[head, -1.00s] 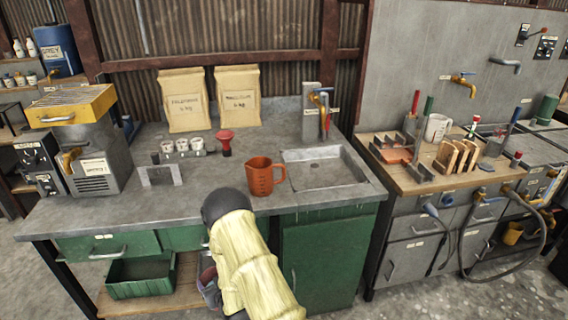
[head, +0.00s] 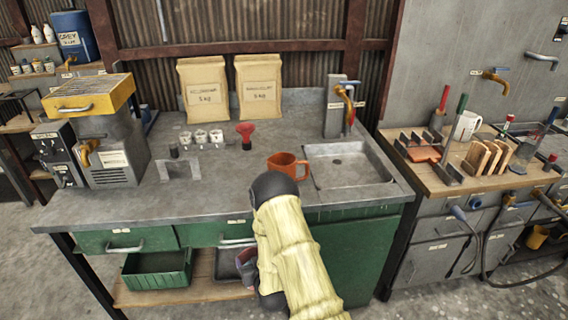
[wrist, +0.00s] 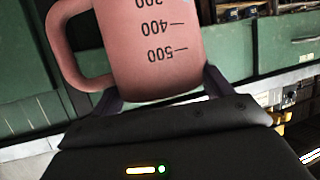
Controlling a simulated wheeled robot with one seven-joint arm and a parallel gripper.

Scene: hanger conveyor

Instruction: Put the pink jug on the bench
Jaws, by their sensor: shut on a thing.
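The pink jug (wrist: 155,45) fills the upper middle of the wrist view, with dark measuring marks and a handle on its left. Its marks read upside down there. My gripper (wrist: 160,92) is shut on it, one finger on each side. In the head view, a small pinkish part of what looks like the held jug (head: 244,264) shows left of my arm, below the bench top; my gripper is hidden there. The bench (head: 110,208) has a grey top over green drawers and a cabinet.
An orange jug (head: 287,165) stands on the bench left of the sink (head: 345,172), partly covered by my arm. A yellow-topped machine (head: 100,125), small cups (head: 200,138) and two paper bags (head: 205,90) stand further back. The front left of the top is clear.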

